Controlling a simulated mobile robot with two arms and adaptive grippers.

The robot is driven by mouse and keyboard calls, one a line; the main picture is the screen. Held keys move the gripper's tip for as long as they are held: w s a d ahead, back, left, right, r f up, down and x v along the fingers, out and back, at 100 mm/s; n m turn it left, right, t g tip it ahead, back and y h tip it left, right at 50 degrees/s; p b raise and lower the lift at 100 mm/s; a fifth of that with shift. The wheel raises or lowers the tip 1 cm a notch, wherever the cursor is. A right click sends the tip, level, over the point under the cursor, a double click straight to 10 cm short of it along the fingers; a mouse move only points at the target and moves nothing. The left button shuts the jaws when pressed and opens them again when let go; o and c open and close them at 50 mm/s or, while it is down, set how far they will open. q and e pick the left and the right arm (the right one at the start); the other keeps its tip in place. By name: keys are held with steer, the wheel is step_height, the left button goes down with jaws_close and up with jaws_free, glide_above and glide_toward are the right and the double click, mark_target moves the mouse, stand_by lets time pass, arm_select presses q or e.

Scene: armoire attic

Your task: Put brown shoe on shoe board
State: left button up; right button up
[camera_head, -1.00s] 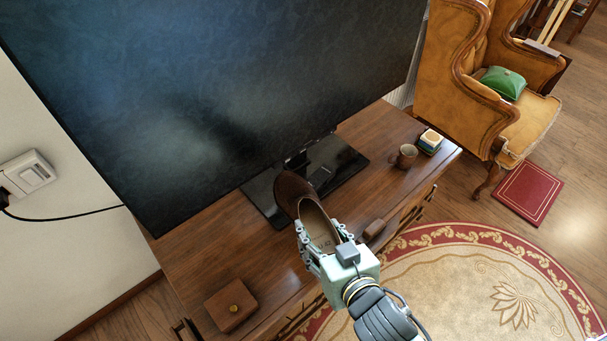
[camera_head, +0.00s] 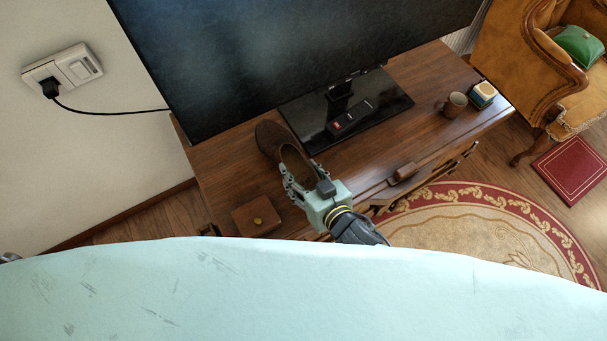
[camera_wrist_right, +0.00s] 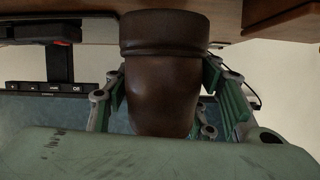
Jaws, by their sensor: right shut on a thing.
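The brown shoe (camera_head: 268,140) is at the cabinet top, left of the black television base, with its toe toward the television. My right gripper (camera_head: 299,182) is shut on its heel end. In the right wrist view the brown heel (camera_wrist_right: 163,80) sits between the fingers of my right gripper (camera_wrist_right: 168,100). I cannot tell whether the sole touches the wood. A flat red board with a gold border (camera_head: 575,170) lies on the floor by the armchair; I cannot tell if it is the shoe board.
The cabinet top (camera_head: 225,170) holds a large television (camera_head: 290,50), a remote (camera_head: 350,118), a mug (camera_head: 452,104) and a brown box (camera_head: 256,216) close to my right gripper. An armchair (camera_head: 520,60) and round rug (camera_head: 470,220) are at right. My pale body hides the bottom.

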mark_target(303, 180)
steer(key=shift+w+f, duration=0.15)
steer(key=shift+w, duration=0.25)
steer(key=shift+w+f, duration=0.1)
steer(key=shift+f, duration=0.2)
steer(key=shift+f+b, duration=0.45)
steer(key=shift+f, duration=1.3)
steer(key=o, duration=1.5)
steer(key=shift+f, duration=0.15)
